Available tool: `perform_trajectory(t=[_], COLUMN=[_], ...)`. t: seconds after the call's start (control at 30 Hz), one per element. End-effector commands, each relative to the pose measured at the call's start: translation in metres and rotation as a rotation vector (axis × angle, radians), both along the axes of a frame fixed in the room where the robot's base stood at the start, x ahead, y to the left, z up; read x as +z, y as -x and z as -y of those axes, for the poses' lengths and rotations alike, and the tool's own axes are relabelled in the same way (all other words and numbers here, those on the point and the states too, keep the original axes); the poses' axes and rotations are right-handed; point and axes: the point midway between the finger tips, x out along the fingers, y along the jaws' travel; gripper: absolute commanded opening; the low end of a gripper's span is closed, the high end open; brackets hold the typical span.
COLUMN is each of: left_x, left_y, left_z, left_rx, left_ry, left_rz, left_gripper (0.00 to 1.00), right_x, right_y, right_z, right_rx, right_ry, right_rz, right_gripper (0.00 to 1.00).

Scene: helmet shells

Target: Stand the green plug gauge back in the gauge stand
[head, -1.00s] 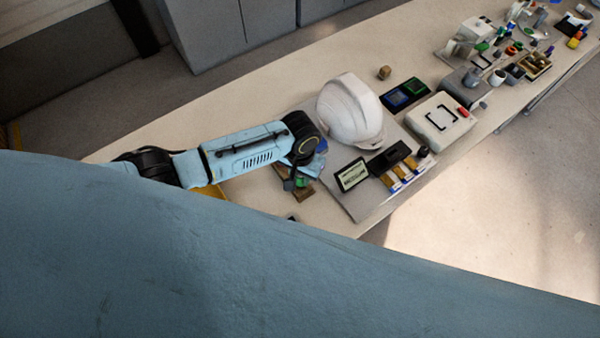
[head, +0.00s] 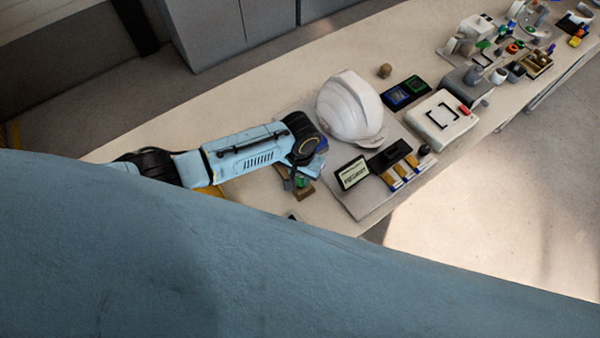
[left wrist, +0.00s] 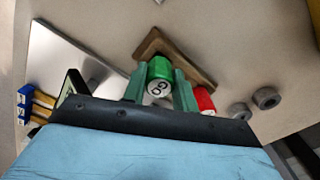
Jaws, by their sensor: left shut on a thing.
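The green plug gauge (left wrist: 159,72) is between the two fingers of my left gripper (left wrist: 159,88), which is shut on it. Its end with dark round marks faces the left wrist camera. The wooden gauge stand (left wrist: 190,63) lies directly beyond the gauge; whether the gauge's far end is in a hole or just above it is hidden. A red plug gauge (left wrist: 204,99) is at the stand's right end. In the head view the green gauge (head: 301,181) shows small over the stand (head: 305,193), partly covered by my left arm. My right gripper is not in view.
Two grey rings (left wrist: 266,97) lie right of the stand in the wrist view. In the head view a white helmet shell (head: 349,108) and a small sign (head: 353,173) stand on a grey board close by. The bench's front edge runs just below the stand.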

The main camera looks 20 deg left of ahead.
Motion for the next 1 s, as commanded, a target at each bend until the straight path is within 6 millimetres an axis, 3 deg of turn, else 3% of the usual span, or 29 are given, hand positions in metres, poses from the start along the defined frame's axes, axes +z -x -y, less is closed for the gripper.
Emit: perform_trajectory(t=[1.0], left_x=[-0.0105], left_y=[0.0001], left_z=[0.0003], left_rx=[0.0], left_ry=[0.0], left_rz=[0.0], left_gripper=[0.12], right_x=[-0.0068], right_y=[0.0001], right_z=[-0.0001], right_rx=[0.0], right_ry=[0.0], right_rz=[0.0], right_gripper=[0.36])
